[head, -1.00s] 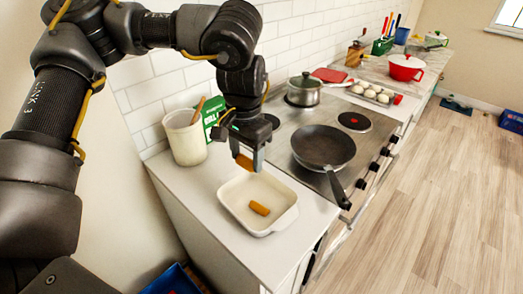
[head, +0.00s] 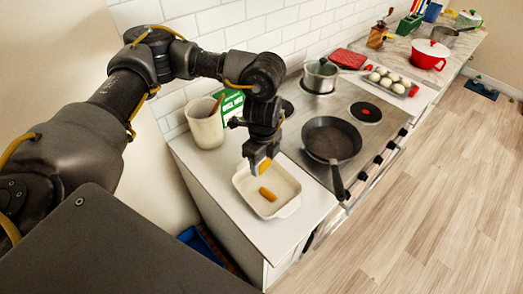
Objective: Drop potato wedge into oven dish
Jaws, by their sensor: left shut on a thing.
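A white oven dish (head: 286,209) sits on the near end of the counter. One orange-brown potato wedge (head: 267,194) lies inside it. My left gripper (head: 259,167) points down over the dish's back left part. It is shut on another potato wedge (head: 264,165), which shows at its fingertips above the dish floor. The fingers partly hide this held wedge and the dish's back left rim. My right gripper is not in view.
A cream utensil crock (head: 205,127) and a green box (head: 233,104) stand behind the dish at the wall. A dark frying pan (head: 331,139) and a pot (head: 320,76) are on the stove to the right. The counter's front edge is close to the dish.

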